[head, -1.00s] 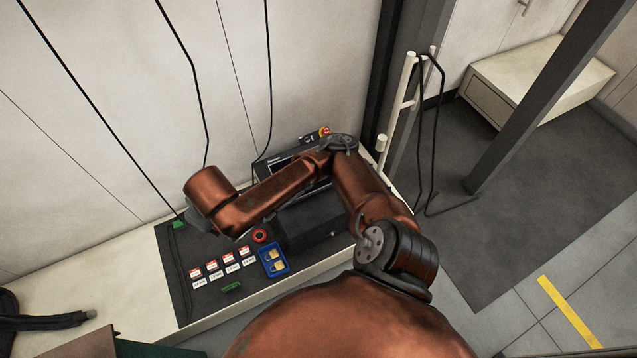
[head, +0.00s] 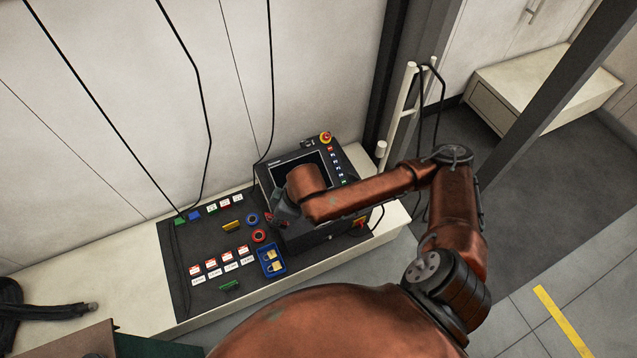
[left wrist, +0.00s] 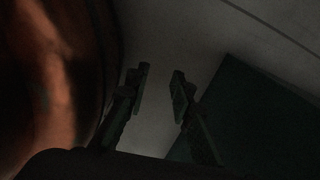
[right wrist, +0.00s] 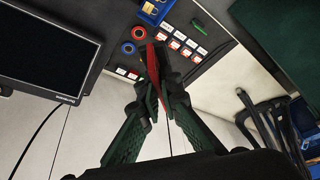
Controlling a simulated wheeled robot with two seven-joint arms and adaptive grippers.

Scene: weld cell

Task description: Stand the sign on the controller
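The controller is a dark box with a screen (head: 263,181) at the back of the bench, partly covered by my right arm in the head view. Its screen also shows at the left of the right wrist view (right wrist: 40,48). My right gripper (head: 283,216) is at the controller's left front side, above it in the picture. In the right wrist view, its fingers (right wrist: 158,90) are shut on a thin red piece (right wrist: 154,66), seen nearly edge-on, apparently the sign. Whether it touches the controller is unclear. My left gripper (left wrist: 160,76) is open and empty in the dark left wrist view.
A dark mat (head: 190,300) left of the controller holds red-white tags (head: 228,256), a blue tray (head: 271,262) with padlocks, a red ring (head: 259,236), a blue ring (head: 252,218) and a yellow piece (head: 232,226). A red emergency button (head: 326,137) tops the controller's back.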

